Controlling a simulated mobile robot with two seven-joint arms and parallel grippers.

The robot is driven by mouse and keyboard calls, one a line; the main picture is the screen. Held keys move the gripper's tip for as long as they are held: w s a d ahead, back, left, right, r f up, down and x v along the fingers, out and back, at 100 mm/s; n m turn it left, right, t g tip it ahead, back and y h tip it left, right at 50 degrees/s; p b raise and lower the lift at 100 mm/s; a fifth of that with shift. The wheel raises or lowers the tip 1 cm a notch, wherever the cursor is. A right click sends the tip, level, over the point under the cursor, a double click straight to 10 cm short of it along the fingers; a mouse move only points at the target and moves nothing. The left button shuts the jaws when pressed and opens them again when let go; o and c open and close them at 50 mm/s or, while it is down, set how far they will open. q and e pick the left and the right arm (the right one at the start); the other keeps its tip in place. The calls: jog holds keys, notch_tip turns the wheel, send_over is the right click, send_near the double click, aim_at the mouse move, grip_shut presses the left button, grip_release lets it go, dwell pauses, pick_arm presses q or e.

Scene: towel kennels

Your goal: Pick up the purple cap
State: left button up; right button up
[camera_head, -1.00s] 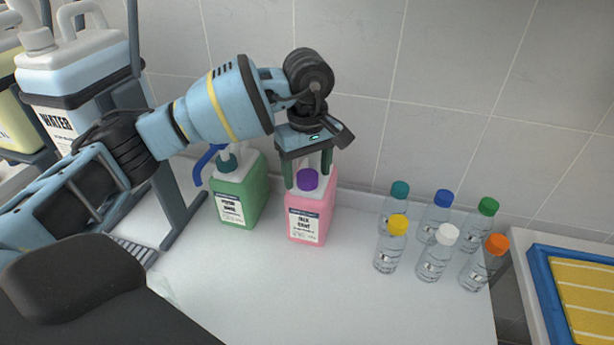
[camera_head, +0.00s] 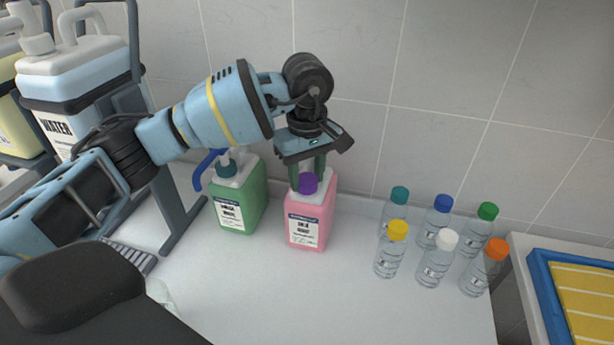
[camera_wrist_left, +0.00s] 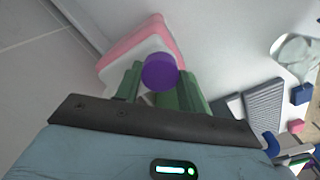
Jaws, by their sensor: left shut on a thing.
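The purple cap (camera_head: 308,184) sits on top of a bottle of pink liquid (camera_head: 312,220) standing upright on the white counter near the wall. My left gripper (camera_head: 307,178) reaches down from above, and its green fingers are shut on the cap. In the left wrist view the purple cap (camera_wrist_left: 160,72) lies between the green fingers (camera_wrist_left: 160,85), with the pink and white bottle (camera_wrist_left: 140,48) behind it. I cannot tell whether the cap is still seated on the neck. My right gripper is not in view.
A green pump bottle (camera_head: 240,195) stands close left of the pink bottle. Several small clear bottles with coloured caps (camera_head: 435,260) stand to the right. A water jug (camera_head: 75,85) is on a rack at left. A blue-rimmed tray (camera_head: 545,290) is at far right. The counter's front middle is clear.

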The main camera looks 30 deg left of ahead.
aim_at(307, 182)
pick_arm(q)
jog(key=r, duration=0.3)
jog(key=shift+s+d+r, duration=0.1)
jog(key=shift+s+d, duration=0.1)
jog(key=shift+s, duration=0.15)
jog(key=s+d, duration=0.3)
jog(key=s, duration=0.3)
jog(key=s+d+r+b, duration=0.1)
jog(key=s+d, duration=0.3)
jog(key=s, duration=0.3)
jog(key=shift+s+d+r, duration=0.15)
jog(key=shift+d+r, duration=0.05)
jog(key=shift+r, duration=0.05)
